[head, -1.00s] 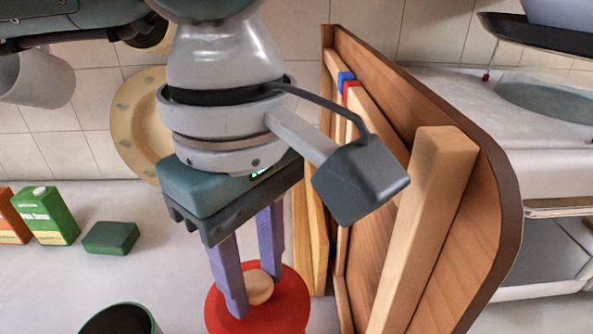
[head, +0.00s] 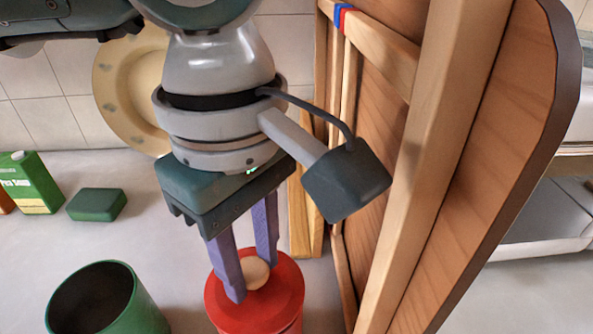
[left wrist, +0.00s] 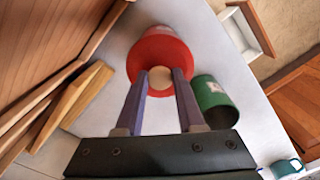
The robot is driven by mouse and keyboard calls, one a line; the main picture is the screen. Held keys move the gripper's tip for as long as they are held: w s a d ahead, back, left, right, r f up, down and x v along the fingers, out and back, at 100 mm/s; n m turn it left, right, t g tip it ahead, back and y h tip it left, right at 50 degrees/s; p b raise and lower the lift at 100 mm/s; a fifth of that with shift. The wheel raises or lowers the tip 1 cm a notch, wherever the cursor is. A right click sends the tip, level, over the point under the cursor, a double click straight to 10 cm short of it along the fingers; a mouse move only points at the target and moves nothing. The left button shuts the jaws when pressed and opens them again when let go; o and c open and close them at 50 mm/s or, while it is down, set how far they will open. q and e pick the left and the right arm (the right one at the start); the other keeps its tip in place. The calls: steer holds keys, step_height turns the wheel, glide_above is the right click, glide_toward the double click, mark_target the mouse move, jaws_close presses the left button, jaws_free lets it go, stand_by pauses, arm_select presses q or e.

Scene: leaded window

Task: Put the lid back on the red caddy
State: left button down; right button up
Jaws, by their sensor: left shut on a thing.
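The round red lid (head: 283,299) with its pale knob (head: 256,272) is at the lower middle of the head view. My left gripper (head: 251,278) points down with its two purple fingers shut on the knob. A red body, the caddy (head: 288,329), shows just beneath the lid's rim. In the left wrist view the lid (left wrist: 143,62) covers the mouth of the red caddy (left wrist: 158,31), which bears a pale label. I cannot tell whether the lid rests fully on the rim or hangs slightly above it. My right gripper is not in view.
An open green canister (head: 140,312) stands left of the caddy. A yellow plate (head: 118,92) leans on the tiles. A large wooden board frame (head: 425,150) rises close on the right.

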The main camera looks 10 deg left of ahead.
arm_select(q)
steer(key=b, duration=0.3)
steer(key=shift+f, duration=0.2)
stand_by(3.0)
stand_by(0.3)
jaws_free()
stand_by(0.5)
steer(key=shift+r, duration=0.15)
steer(key=shift+r+p, duration=1.9)
steer(key=shift+r, duration=1.5)
steer(key=shift+c, duration=0.2)
